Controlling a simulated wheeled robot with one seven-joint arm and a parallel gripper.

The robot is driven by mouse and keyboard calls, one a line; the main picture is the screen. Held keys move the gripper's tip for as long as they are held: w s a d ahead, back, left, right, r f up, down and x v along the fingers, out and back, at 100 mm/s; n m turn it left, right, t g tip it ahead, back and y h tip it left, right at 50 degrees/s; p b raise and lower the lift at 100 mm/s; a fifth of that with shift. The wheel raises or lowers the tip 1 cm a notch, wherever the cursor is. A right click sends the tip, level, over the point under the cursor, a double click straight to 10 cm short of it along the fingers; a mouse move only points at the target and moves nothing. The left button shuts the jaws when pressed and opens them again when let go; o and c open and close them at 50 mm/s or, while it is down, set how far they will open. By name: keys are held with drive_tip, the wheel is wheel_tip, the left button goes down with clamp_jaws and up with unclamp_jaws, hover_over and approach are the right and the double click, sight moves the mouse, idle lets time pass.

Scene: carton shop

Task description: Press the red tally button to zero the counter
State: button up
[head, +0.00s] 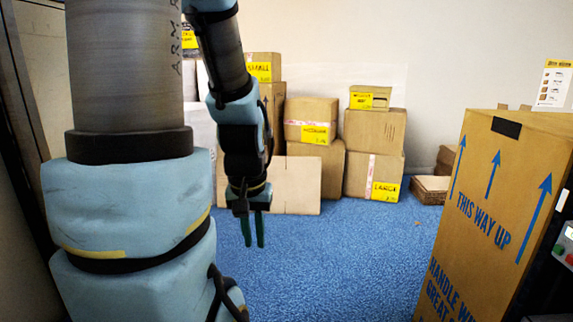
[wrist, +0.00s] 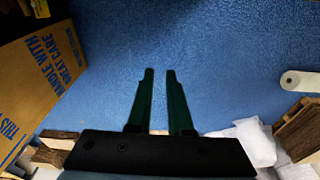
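At the right edge of the head view, a dark control box (head: 562,262) shows behind the large upright carton and is cut off by the frame. A red button (head: 570,259) and a green button (head: 559,249) sit on it. I cannot tell for certain whether this red one is the tally button, and no counter display is readable. My gripper (head: 253,245) hangs fingers down over the blue floor, far left of the box. In the wrist view its two green fingers (wrist: 159,72) are apart with nothing between them.
The large "THIS WAY UP" carton (head: 478,215) stands between my gripper and the control box. Stacked cartons (head: 372,132) line the back wall. Blue floor (head: 340,255) is clear in the middle. In the wrist view, a white roll (wrist: 302,82) and white bags (wrist: 255,142) lie at right.

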clamp_jaws()
idle(0.8)
